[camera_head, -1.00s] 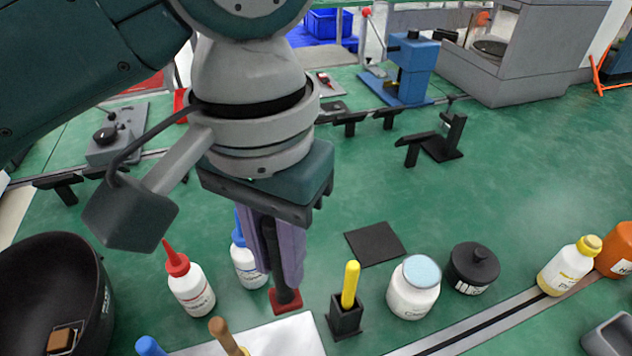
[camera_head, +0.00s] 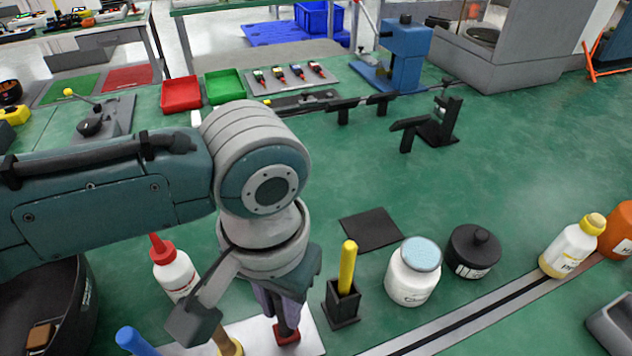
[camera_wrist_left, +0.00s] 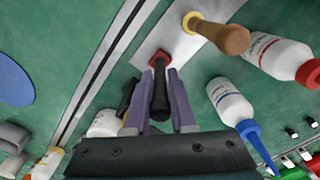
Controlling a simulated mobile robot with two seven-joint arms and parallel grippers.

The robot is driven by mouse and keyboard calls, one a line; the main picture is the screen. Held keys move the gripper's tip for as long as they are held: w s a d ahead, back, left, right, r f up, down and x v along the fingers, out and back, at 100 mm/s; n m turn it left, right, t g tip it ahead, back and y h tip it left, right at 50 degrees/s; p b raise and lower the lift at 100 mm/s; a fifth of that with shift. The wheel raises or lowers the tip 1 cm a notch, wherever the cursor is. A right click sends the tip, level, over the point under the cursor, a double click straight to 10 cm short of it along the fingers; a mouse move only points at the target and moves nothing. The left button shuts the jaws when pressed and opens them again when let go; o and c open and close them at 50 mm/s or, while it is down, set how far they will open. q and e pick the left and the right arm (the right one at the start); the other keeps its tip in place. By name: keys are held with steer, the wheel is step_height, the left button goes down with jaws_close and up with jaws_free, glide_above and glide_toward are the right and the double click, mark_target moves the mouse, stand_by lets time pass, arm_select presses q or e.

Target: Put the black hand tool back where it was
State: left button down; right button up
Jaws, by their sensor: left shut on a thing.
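The black hand tool (camera_wrist_left: 160,97) is held upright between the purple fingers of my left gripper (camera_wrist_left: 160,100), which is shut on its handle. A red piece (camera_head: 287,335) is at the tool's lower end, over the light metal plate (camera_head: 314,338). The red piece is low at the plate, but I cannot tell whether it touches. In the head view my left gripper (camera_head: 280,300) points down and hides most of the tool. My right gripper is not in view.
On the plate's left stand a wooden handle (camera_head: 226,343) and a blue handle (camera_head: 135,341). A red-capped bottle (camera_head: 174,270), a yellow stick in a black holder (camera_head: 343,300) and a white jar (camera_head: 413,275) are close by. The wrist view shows a blue-capped bottle (camera_wrist_left: 231,104).

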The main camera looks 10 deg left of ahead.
arm_select(q)
steer(key=shift+f, duration=0.1)
steer(key=c, duration=1.2)
jaws_free()
steer(key=shift+f, duration=0.1)
steer(key=o, duration=0.4)
steer(key=shift+o, duration=0.2)
step_height(320, 180, up, 12)
steer(key=p, duration=0.3)
steer(key=shift+r, duration=0.2)
steer(key=s+d+f+m+t+h, duration=0.1)
steer(key=s+d+h, duration=0.2)
steer(key=s, duration=0.2)
steer(key=s+a+t+y, duration=0.1)
steer(key=s+a, duration=0.2)
steer(key=a, duration=0.3)
steer(key=s+a+n+t+y, duration=0.1)
steer(key=s+a, duration=0.3)
steer(key=a, duration=0.2)
steer(key=shift+a+r+t+y, duration=0.2)
steer(key=shift+r+t+y, duration=0.1)
steer(key=shift+y, duration=0.1)
